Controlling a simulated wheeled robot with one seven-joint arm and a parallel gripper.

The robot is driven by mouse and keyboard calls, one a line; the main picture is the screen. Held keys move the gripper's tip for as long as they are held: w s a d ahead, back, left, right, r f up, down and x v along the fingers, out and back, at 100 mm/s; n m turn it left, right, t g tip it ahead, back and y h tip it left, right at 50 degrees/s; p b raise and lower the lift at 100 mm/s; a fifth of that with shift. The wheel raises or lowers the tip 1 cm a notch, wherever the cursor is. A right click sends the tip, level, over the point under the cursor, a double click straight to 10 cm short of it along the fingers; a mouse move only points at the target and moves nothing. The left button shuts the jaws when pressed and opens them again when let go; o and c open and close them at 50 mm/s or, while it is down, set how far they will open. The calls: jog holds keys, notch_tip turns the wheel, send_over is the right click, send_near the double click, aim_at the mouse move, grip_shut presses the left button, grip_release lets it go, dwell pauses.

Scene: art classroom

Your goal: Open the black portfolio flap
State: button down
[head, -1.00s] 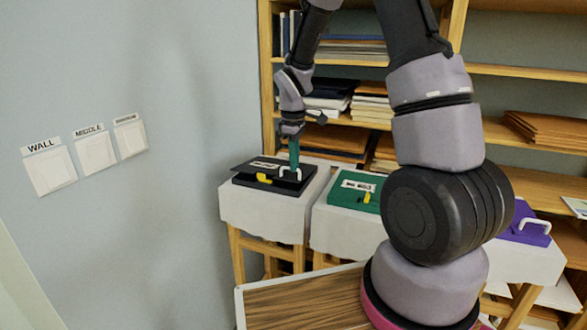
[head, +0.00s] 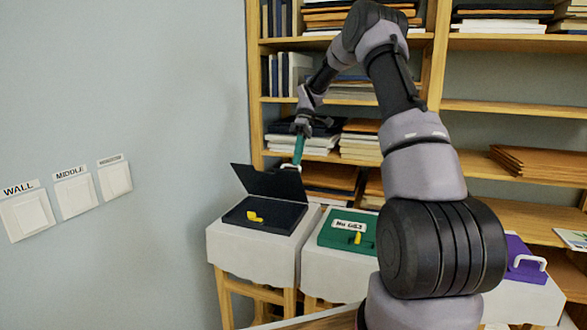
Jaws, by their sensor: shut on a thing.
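The black portfolio (head: 284,220) lies on the white-covered stand nearest the wall. Its black flap (head: 265,181) is raised and leans back steeply, with the dark inside showing. A yellow clasp piece (head: 254,217) shows on the front part of the portfolio. The fingertips are small here, and most of the handle is hidden.
A green portfolio (head: 336,236) with a white label and yellow clasp lies to the right. A purple portfolio (head: 524,262) lies farther right, partly behind my arm. A wooden shelf (head: 520,106) with books stands behind. Three switches (head: 72,197) are on the left wall.

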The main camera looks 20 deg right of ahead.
jog(key=shift+w+d+r, duration=0.15)
jog(key=shift+w+d, duration=0.8)
jog(key=shift+w, duration=0.3)
jog(key=c, duration=0.9)
grip_release()
jog(key=v, duration=1)
jog(key=shift+w+d+r, duration=0.1)
jog(key=shift+w+r, duration=0.1)
jog(key=shift+r, duration=0.15)
